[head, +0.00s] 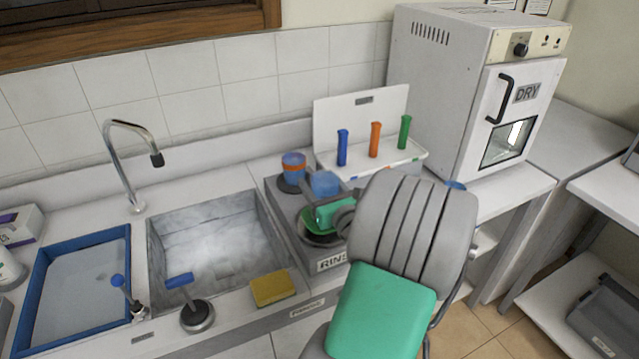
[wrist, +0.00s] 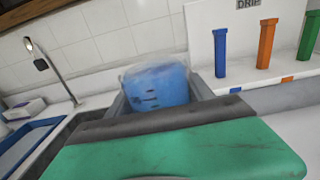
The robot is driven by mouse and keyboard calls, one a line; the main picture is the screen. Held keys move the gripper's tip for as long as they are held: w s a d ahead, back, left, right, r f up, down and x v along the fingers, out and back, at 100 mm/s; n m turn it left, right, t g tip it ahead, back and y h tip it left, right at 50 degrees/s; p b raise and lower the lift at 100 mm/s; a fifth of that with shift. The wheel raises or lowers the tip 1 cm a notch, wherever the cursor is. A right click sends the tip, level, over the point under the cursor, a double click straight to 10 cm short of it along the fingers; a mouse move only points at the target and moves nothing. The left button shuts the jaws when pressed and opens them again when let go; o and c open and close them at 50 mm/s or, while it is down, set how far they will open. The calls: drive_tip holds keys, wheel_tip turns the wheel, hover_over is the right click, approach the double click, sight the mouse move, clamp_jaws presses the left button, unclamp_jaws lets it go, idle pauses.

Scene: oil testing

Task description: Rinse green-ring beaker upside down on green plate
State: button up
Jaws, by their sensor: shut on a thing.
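My gripper (head: 325,205) is over the rinse station, its jaws shut on a blue-tinted beaker (head: 325,184). I take this as the green-ring beaker, though its ring is hidden. In the wrist view the beaker (wrist: 158,86) is centred just beyond the gripper's dark edge, with dark marks on its side and its lower part hidden. The green plate (head: 306,226) shows as a green rim beside and below the gripper, partly covered by it. Whether the beaker touches the plate cannot be told.
An orange-ringed beaker (head: 293,168) stands at the station's back. A sink (head: 215,240) with a faucet (head: 125,160) lies left, with a yellow sponge (head: 272,288) in front. A drip rack (head: 375,160) with blue, orange and green pegs stands behind. A DRY oven (head: 470,90) is right.

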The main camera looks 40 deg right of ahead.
drive_tip(key=c, duration=0.7)
drive_tip(key=shift+o, duration=0.2)
